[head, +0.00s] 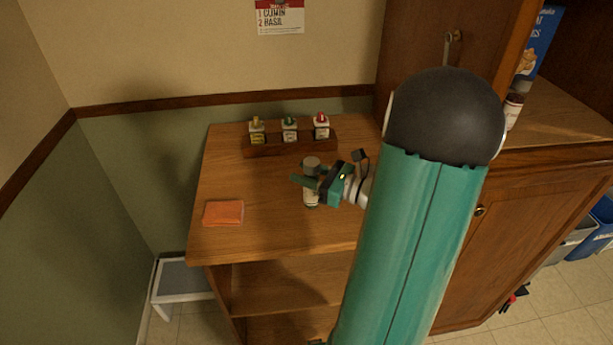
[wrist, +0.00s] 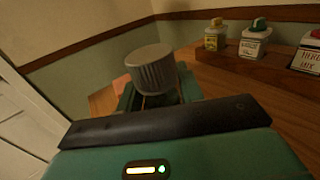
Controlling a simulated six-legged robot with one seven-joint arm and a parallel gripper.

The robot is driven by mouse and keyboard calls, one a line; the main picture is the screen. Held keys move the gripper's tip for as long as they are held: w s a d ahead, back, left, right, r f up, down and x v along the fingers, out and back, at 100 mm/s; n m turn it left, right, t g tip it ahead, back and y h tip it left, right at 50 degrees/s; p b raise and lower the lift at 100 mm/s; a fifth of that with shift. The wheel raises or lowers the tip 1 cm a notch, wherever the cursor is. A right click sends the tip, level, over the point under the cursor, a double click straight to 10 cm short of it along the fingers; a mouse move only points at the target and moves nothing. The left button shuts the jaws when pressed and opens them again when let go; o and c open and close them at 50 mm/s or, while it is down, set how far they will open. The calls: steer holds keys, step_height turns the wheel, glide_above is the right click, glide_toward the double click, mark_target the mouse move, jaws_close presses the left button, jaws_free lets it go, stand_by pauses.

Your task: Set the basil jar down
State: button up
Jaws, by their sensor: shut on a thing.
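The basil jar (head: 311,198), a pale jar with a ribbed grey lid, is upright between the fingers of my gripper (head: 312,183) over the middle of the wooden counter top (head: 265,225). My gripper is shut on it, and its label is not readable. In the wrist view the grey lid (wrist: 154,70) shows above the fingers, while the jar's body is mostly hidden by my gripper. I cannot tell whether its base touches the wood.
A wooden rack (head: 290,146) with three jars, capped yellow, green and red, stands at the back. An orange cloth (head: 223,213) lies at the front left. A tall wooden cabinet (head: 412,50) stands to the right. The wood between cloth and jar is clear.

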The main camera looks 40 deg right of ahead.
steer(key=shift+f, duration=0.55)
steer(key=shift+f, duration=0.15)
steer(key=o, duration=1.1)
steer(key=shift+c, duration=0.2)
steer(key=shift+s, duration=0.1)
steer(key=v, duration=1.2)
